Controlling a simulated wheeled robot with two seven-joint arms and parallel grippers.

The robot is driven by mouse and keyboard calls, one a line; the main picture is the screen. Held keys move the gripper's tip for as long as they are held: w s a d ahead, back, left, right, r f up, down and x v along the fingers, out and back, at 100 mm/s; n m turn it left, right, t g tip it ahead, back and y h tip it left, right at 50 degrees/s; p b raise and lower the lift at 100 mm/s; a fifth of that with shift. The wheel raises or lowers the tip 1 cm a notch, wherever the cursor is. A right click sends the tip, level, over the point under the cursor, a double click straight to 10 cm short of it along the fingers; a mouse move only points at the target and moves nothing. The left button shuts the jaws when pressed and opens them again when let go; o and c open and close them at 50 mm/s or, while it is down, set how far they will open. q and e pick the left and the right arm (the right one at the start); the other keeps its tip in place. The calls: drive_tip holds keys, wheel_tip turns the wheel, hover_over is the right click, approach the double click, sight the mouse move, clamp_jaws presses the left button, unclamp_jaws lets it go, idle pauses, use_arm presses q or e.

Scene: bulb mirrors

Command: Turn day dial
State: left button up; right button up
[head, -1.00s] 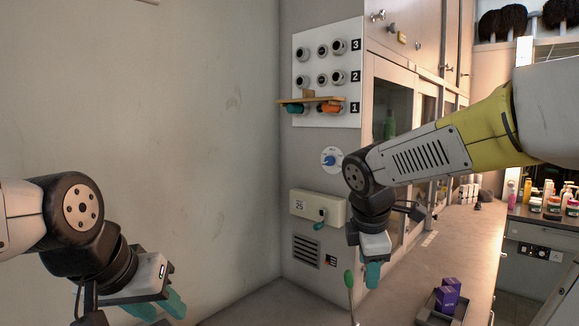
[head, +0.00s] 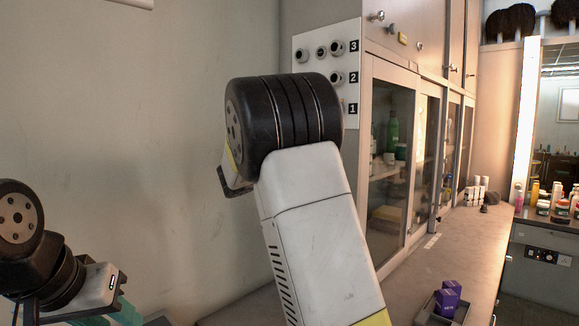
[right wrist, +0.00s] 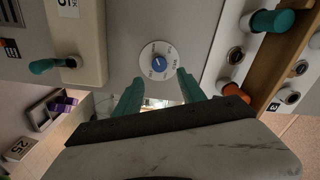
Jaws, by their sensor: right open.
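The day dial (right wrist: 159,63) is a white round plate with a blue knob and small print around it, on the grey panel in the right wrist view. My right gripper (right wrist: 160,80) is open and empty. In that view its two teal fingertips lie just below the dial, one to each side of the knob; I cannot tell how far off the panel they are. In the head view my right arm hides the dial and its own gripper. My left gripper (head: 112,315) is at the lower left, cut by the frame edge and away from the panel.
A white panel (head: 347,92) with numbered rows of sockets is above. A beige box (right wrist: 88,25) with a teal lever (right wrist: 55,64) is left. A counter (head: 470,250) holds a tray with purple boxes.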

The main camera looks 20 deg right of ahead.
drive_tip(key=x, duration=0.7)
drive_tip(key=shift+d, duration=0.2)
drive_tip(key=shift+d, duration=0.1)
drive_tip(key=shift+w+d, duration=0.15)
drive_tip(key=shift+d, duration=0.05)
drive_tip(key=c, duration=1)
